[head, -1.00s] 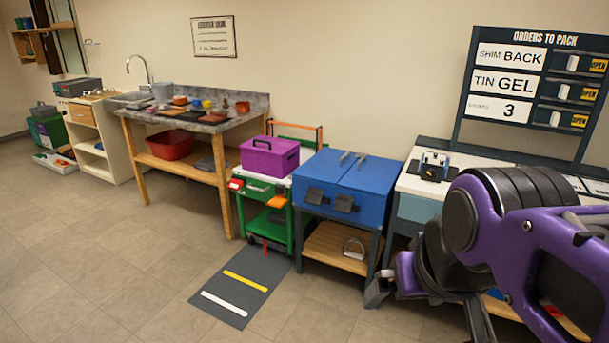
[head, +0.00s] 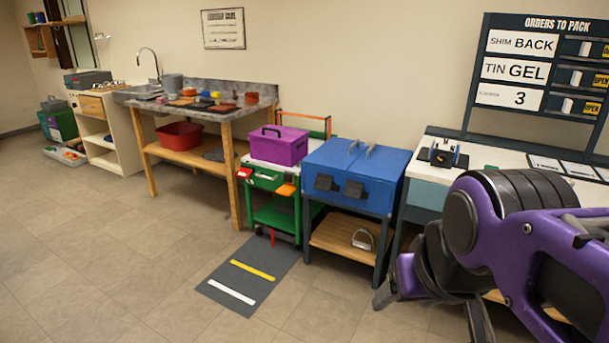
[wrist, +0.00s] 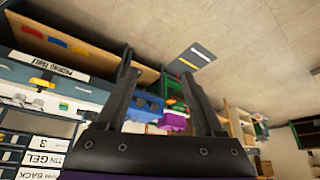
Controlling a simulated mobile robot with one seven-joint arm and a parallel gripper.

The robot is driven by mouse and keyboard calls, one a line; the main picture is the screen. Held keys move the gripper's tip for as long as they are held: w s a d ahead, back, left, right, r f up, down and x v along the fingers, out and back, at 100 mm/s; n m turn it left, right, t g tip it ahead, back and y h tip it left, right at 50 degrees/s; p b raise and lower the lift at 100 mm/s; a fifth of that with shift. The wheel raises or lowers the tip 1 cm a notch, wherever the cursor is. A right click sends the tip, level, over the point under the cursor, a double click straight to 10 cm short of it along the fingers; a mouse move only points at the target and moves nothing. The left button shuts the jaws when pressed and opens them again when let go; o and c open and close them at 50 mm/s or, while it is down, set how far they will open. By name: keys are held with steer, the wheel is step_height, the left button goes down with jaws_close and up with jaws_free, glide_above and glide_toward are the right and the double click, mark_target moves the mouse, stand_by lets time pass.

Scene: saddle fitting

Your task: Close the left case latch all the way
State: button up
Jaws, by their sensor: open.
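A blue case (head: 375,165) sits on a dark-framed stand, with two handles on its lid. Two dark latches are on its front: the left latch (head: 326,183) and the right latch (head: 353,189). Both seem to stick out from the front face; their exact angle is too small to tell. My gripper (wrist: 156,68) is open and empty. In the head view it hangs low at the right, in front of the white-topped bench and well apart from the case. The blue case also shows small between the fingers in the wrist view (wrist: 147,104).
A purple toolbox (head: 279,145) stands on a green cart (head: 271,214) left of the case. A white-topped bench (head: 490,158) is to its right. A striped dark mat (head: 246,278) lies on the floor.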

step_height(320, 180, up, 7)
steer(key=p, duration=0.6)
steer(key=shift+r, duration=0.2)
jaws_close()
steer(key=shift+f, duration=0.2)
